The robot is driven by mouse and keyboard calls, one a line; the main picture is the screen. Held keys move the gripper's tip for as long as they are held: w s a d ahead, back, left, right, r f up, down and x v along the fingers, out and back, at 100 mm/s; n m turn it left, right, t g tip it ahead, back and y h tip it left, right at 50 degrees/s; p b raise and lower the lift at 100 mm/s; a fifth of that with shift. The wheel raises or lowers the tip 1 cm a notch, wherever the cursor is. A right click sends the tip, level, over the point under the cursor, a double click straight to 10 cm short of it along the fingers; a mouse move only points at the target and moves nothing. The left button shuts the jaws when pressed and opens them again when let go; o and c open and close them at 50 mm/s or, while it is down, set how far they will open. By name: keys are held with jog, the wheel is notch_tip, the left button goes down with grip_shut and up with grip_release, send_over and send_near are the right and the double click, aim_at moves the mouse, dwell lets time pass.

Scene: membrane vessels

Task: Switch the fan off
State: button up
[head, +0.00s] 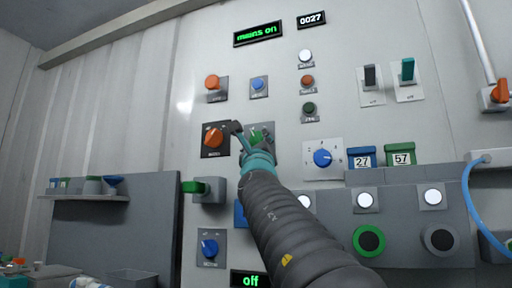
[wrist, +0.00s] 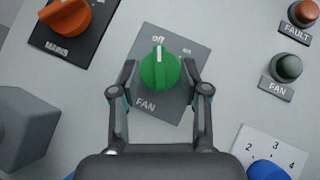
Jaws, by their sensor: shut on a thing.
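The green fan knob (wrist: 160,72) sits on a grey plate (wrist: 180,40) marked "off", "on" and "FAN". Its white mark points up in the wrist view, towards "off". My gripper (wrist: 160,68) is shut on the knob, with one finger on its left and one on its right. In the head view, my gripper (head: 250,137) is at the panel and partly hides the green knob. The dark green fan lamp (wrist: 287,68) looks unlit in the wrist view.
The orange mains knob (head: 213,138) is close to the left of my gripper. A blue dial (head: 323,158) sits to the right, and a green-handled grey box (head: 207,188) lies below left. Displays read "mains on" (head: 258,35) and "off" (head: 250,280).

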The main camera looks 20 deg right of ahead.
jog(key=shift+s+r+n+y, duration=0.1)
jog(key=shift+r+n+y, duration=0.1)
jog(key=shift+n+y, duration=0.7)
jog(key=o, duration=1.1)
jog(key=shift+o, duration=0.2)
jog(key=shift+f, duration=0.1)
jog(key=v, duration=1.2)
jog(key=shift+d, duration=0.1)
